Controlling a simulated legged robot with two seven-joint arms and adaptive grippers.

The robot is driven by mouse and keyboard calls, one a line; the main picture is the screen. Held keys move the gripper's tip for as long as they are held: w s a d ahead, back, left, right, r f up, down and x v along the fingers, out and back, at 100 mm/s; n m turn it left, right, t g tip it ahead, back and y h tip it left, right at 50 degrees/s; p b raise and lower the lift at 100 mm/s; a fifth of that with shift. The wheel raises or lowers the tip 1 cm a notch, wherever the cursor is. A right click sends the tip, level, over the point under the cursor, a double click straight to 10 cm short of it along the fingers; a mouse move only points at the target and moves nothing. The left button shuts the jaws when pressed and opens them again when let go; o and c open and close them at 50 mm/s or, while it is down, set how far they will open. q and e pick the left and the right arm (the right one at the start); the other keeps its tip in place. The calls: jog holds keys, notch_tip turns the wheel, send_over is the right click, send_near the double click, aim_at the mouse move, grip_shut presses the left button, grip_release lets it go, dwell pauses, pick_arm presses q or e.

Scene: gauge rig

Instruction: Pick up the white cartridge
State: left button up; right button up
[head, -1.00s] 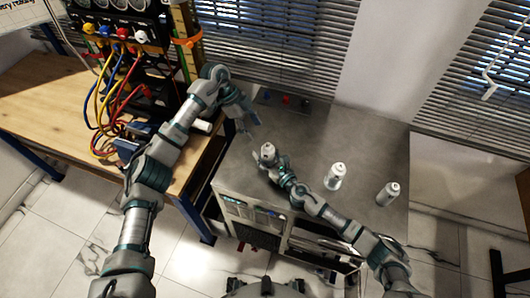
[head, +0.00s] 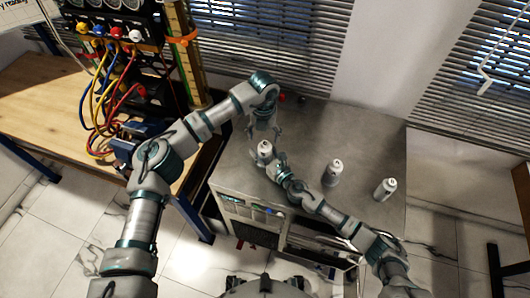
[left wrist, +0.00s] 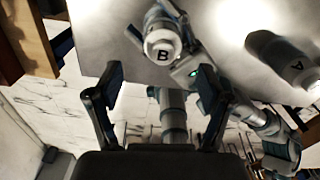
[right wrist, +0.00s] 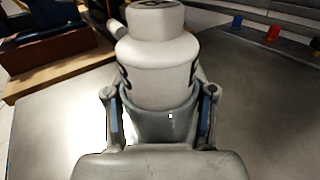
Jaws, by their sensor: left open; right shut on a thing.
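A white cartridge (head: 264,150) is upright at the left part of the grey metal worktop (head: 365,145). My right gripper (right wrist: 160,100) is shut around its lower body, with a finger on each side. I cannot tell whether its base touches the worktop. In the left wrist view this cartridge (left wrist: 163,45) shows a letter B on its top. My left gripper (left wrist: 160,78) is open and empty, pointing down close above the held cartridge; in the head view it (head: 264,132) partly overlaps it. Two more white cartridges stand to the right, one nearer (head: 333,172) and one farther (head: 386,190).
A wooden bench (head: 50,108) with a rack and coloured cables (head: 105,90) stands at the left. A red button (head: 281,97) and others sit at the worktop's back. The worktop between back edge and right cartridges is clear.

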aim_at(265, 143)
pick_arm(q)
jog(key=f, duration=0.7)
jog(key=shift+w+d+f, duration=0.25)
jog(key=c, duration=1.3)
